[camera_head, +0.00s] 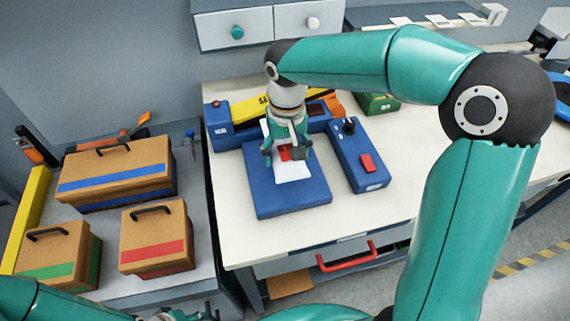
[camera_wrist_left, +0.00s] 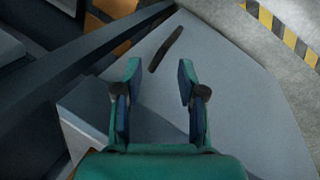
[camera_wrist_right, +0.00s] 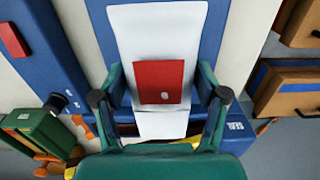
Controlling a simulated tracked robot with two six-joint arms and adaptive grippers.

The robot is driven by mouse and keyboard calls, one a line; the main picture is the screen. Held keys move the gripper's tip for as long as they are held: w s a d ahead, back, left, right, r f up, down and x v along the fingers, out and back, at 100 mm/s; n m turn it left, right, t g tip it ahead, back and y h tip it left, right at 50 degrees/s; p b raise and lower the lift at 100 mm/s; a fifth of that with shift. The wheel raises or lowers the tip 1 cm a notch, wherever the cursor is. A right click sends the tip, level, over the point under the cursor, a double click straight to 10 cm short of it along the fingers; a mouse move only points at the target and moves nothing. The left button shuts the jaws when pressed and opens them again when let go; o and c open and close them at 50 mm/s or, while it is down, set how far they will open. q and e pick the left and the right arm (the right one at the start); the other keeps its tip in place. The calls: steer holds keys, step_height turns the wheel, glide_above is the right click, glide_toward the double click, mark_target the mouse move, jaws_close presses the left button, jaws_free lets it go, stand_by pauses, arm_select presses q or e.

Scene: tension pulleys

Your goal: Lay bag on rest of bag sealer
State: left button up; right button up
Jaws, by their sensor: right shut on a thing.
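The bag (camera_head: 293,173) is white with a red patch. It is over the blue rest (camera_head: 300,204) of the bag sealer, and I cannot tell whether it touches it. The sealer has a yellow bar (camera_head: 246,107) behind the rest. My right gripper (camera_head: 287,153) is shut on the bag from above. In the right wrist view the bag (camera_wrist_right: 157,35) stretches away between the fingers (camera_wrist_right: 164,85), over the blue rest (camera_wrist_right: 219,40). My left gripper (camera_wrist_left: 157,85) is open and empty, low and away from the sealer.
A blue control box (camera_head: 358,157) with a red switch stands right of the rest. Orange cases with blue, red (camera_head: 156,238) and green stripes stand on the left bench. A green box (camera_head: 377,103) is behind the control box. The white table (camera_head: 235,240) is clear in front.

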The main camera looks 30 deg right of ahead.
steer(key=shift+f, duration=2.15)
steer(key=o, duration=1.3)
step_height(320, 180, up, 12)
steer(key=shift+r, duration=0.1)
